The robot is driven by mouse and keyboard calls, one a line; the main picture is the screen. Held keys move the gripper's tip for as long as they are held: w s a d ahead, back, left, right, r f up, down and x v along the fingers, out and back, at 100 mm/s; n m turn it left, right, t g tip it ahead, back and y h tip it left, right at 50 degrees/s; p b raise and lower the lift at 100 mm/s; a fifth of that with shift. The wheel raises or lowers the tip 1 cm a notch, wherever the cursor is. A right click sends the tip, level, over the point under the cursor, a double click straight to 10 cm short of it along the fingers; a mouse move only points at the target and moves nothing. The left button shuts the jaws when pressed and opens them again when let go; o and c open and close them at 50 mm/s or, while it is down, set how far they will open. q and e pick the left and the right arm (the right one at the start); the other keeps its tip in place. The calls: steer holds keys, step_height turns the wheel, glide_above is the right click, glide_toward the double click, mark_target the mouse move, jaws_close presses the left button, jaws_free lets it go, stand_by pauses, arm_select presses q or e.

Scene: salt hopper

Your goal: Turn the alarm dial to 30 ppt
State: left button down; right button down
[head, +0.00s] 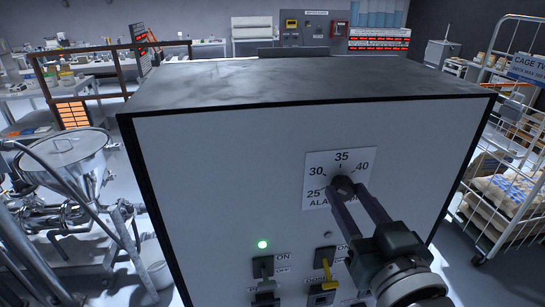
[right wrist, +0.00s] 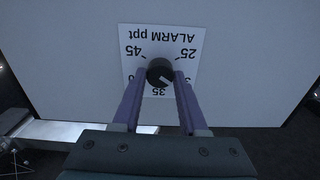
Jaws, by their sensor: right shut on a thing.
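The alarm dial (head: 342,184) is a small dark round knob on a white scale plate (head: 316,160) on the front of a large white cabinet. In the head view the plate reads 25, 30, 35 and 40. In the right wrist view the plate is upside down and the dial (right wrist: 159,68) bears a light pointer line. The line slants to the lower right, between 35 and the 30 side; the 30 is largely hidden by a finger. My right gripper (right wrist: 160,73) is shut on the dial, one finger on each side. My left gripper is not in view.
Below the dial are switches, one with a yellow lever (head: 326,268), and a lit green lamp (head: 262,244). A steel hopper (head: 66,150) with pipes stands to the left. A wire cage trolley (head: 500,195) with sacks stands to the right.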

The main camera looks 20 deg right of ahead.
steer(key=shift+n, duration=0.3)
steer(key=shift+c, duration=2.2)
jaws_free()
steer(key=shift+s+a+f, duration=0.1)
steer(key=shift+s, duration=0.25)
steer(key=b+v, duration=0.2)
steer(key=v, duration=0.7)
steer(key=shift+b, duration=0.4)
steer(key=shift+s, duration=0.1)
